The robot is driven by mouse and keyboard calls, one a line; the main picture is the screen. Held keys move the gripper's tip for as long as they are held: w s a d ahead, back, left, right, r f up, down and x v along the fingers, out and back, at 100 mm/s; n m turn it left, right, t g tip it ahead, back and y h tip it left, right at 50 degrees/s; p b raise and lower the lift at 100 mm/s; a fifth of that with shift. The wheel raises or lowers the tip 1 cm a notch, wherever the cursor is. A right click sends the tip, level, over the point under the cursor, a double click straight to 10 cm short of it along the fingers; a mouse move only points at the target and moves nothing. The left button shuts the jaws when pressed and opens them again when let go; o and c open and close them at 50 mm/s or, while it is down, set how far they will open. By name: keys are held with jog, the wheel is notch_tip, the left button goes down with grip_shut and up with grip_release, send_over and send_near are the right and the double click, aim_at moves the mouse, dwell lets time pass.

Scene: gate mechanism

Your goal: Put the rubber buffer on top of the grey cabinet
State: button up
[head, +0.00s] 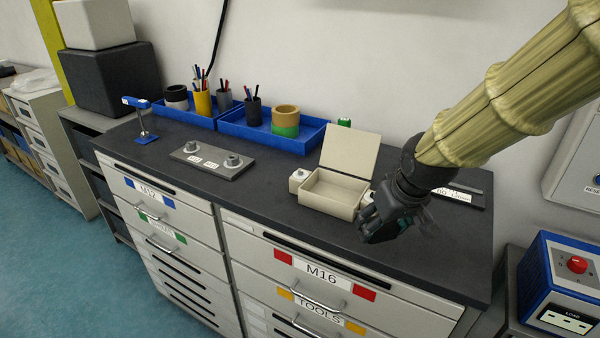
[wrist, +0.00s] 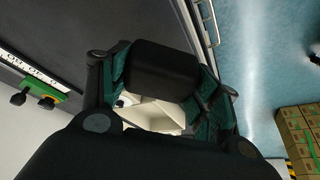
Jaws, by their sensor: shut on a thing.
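In the wrist view my gripper (wrist: 165,85) is shut on a black block with rounded edges, which looks like the rubber buffer (wrist: 163,68). In the head view my gripper (head: 385,225) is above the right part of the dark worktop (head: 270,195), in front of the open beige box. The buffer is hard to tell from the dark fingers there. The grey drawer cabinet (head: 335,270) is under the worktop, with M12, M16 and TOOLS labels. I cannot tell for sure whether this is the grey cabinet of the task.
The open beige box (head: 328,202) has its lid raised. A grey plate with two knobs (head: 213,160), a blue clamp-like stand (head: 140,118) and blue trays (head: 262,132) with pens and rolls are on the worktop. A blue control box (head: 545,275) stands right. The worktop's front middle is clear.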

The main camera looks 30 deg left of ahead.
jog(key=shift+s+r, duration=0.25)
jog(key=shift+s, duration=0.05)
jog(key=shift+d, duration=0.1)
jog(key=p, duration=0.5)
send_over(438, 243)
jog(key=shift+f, duration=0.75)
notch_tip(438, 243, down, 3)
jog(key=shift+p, duration=0.95)
jog(key=shift+w+f, duration=0.1)
jog(key=shift+f, duration=0.3)
jog(key=o, duration=1.1)
jog(key=shift+f, duration=0.1)
